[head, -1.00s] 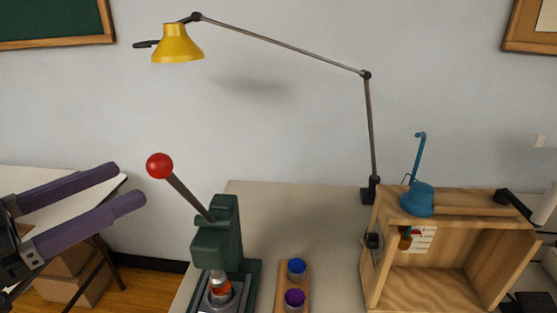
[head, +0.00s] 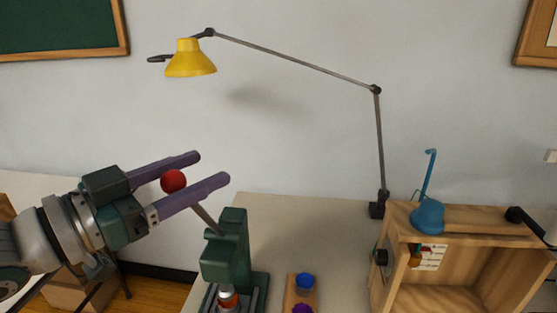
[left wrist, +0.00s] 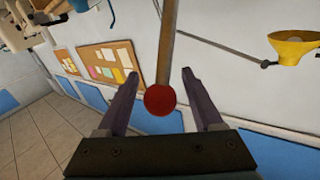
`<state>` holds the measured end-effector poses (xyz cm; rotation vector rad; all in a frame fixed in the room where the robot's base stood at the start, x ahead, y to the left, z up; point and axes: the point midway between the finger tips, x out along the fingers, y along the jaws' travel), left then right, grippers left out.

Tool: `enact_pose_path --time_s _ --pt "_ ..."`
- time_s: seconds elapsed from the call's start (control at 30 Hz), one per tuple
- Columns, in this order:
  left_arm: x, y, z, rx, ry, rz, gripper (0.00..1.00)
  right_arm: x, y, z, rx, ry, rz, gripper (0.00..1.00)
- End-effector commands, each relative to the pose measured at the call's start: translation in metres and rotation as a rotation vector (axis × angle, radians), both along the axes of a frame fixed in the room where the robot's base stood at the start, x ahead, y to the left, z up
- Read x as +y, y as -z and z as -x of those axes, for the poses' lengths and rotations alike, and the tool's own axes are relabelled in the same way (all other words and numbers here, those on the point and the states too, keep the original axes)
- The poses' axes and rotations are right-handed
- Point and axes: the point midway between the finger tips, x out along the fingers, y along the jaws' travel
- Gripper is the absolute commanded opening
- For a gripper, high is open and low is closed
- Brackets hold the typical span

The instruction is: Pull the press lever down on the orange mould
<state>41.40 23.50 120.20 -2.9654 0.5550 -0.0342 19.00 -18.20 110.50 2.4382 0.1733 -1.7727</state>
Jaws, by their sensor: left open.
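The green press (head: 225,255) stands on the table, with its lever (head: 205,217) raised and slanting up to the left. The lever ends in a red ball knob (head: 173,181). In the left wrist view the knob (left wrist: 160,100) sits between the spread fingers, with gaps on both sides. My right gripper is not in view.
A wooden tray (head: 290,292) with a blue pot (head: 304,281) and a purple pot (head: 303,309) is right of the press. A wooden open box (head: 390,255) stands further right. A yellow lamp (head: 190,65) hangs above on a jointed arm.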

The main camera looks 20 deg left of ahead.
Motion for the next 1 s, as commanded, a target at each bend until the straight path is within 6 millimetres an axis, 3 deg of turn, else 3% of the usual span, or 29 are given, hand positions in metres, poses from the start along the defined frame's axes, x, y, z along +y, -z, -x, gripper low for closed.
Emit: enact_pose_path --time_s 0.07,0.67,1.0 --pt "0.0000 0.0000 0.0001 0.000 0.000 0.000 0.68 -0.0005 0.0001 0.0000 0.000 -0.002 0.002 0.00" --pt "0.0002 -0.0001 0.0002 -0.001 0.000 0.000 0.00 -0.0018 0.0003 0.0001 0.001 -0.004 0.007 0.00" --pt "0.0001 -0.0002 0.0003 -0.001 0.000 0.000 0.00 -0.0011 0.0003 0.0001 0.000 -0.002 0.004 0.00"
